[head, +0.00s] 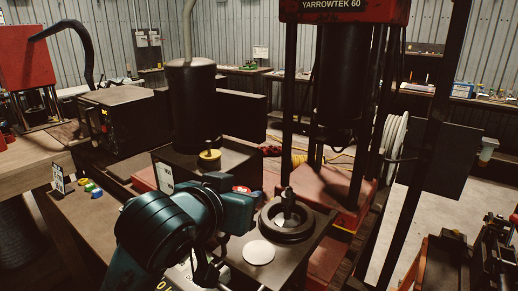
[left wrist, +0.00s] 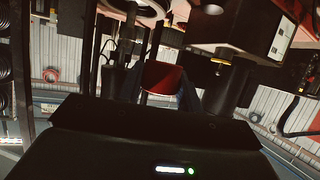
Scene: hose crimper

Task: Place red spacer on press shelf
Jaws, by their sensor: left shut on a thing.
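My left gripper (head: 236,202) reaches in from the bottom centre of the head view, with its fingers largely hidden by its teal wrist. It is shut on a small red piece, which looks like the red spacer (head: 241,189); only its top shows. It is above the bench, left of a dark round die ring (head: 287,220). A dark flat-topped block (head: 238,157), perhaps the press shelf, stands behind the gripper with a yellow spacer (head: 209,160) on it. My right gripper is not in view.
The press (head: 345,12) with dark posts and a red base (head: 340,195) stands behind right. A pale disc (head: 258,252) lies near the die ring. Small coloured rings (head: 90,187) lie at the left. A dark cylinder (head: 191,105) rises behind the block.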

